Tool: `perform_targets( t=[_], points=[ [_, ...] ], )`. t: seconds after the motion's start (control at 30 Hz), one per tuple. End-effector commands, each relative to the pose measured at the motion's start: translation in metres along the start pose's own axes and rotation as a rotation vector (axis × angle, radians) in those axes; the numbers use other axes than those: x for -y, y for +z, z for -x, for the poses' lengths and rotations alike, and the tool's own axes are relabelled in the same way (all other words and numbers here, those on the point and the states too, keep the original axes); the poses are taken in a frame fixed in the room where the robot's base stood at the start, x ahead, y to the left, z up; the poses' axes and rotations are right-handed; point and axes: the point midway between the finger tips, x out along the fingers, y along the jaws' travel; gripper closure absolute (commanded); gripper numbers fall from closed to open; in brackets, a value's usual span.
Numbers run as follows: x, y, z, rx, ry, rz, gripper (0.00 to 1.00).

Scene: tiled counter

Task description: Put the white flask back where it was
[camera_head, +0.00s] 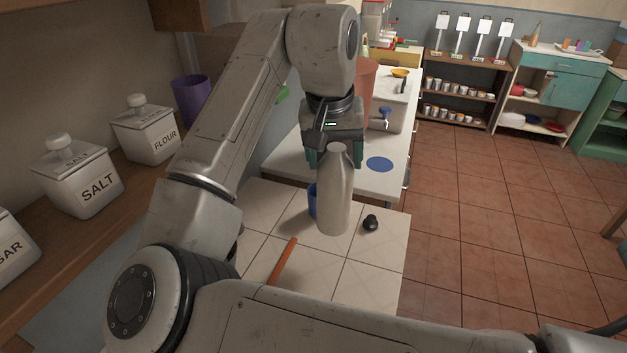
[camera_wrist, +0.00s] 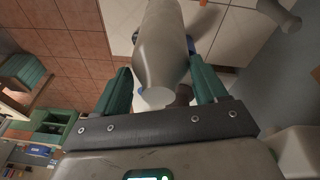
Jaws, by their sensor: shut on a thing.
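The white flask (camera_head: 334,200), a pale grey-white bottle with a narrower neck, is upright over the tiled counter (camera_head: 378,268) in the head view. My gripper (camera_head: 334,155) is shut on its upper part from above and behind. In the wrist view the flask (camera_wrist: 162,45) lies between the two green fingers of my gripper (camera_wrist: 162,85), its pale cap toward the palm. I cannot tell whether its base touches the tiles.
A blue cup (camera_head: 312,199) is partly hidden behind the flask. A small black object (camera_head: 370,222) is close on its right, and an orange stick (camera_head: 283,262) lies front left. A flat blue disc (camera_head: 379,164) lies behind. The counter's front right is clear.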

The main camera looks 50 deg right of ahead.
Motion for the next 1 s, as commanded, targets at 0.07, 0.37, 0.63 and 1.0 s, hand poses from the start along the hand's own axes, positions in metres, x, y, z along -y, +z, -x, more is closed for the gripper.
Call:
perform_targets(
  t=[0.07, 0.37, 0.63, 1.0],
  points=[
    [0.011, -0.006, -0.011, 0.001, 0.001, 0.004, 0.97],
    [0.036, -0.019, -0.049, -0.001, 0.0, 0.0, 0.97],
    [0.047, -0.024, -0.067, 0.0, -0.001, 0.001, 0.97],
    [0.048, -0.017, -0.093, -0.003, -0.001, -0.001, 0.97]
  ],
)
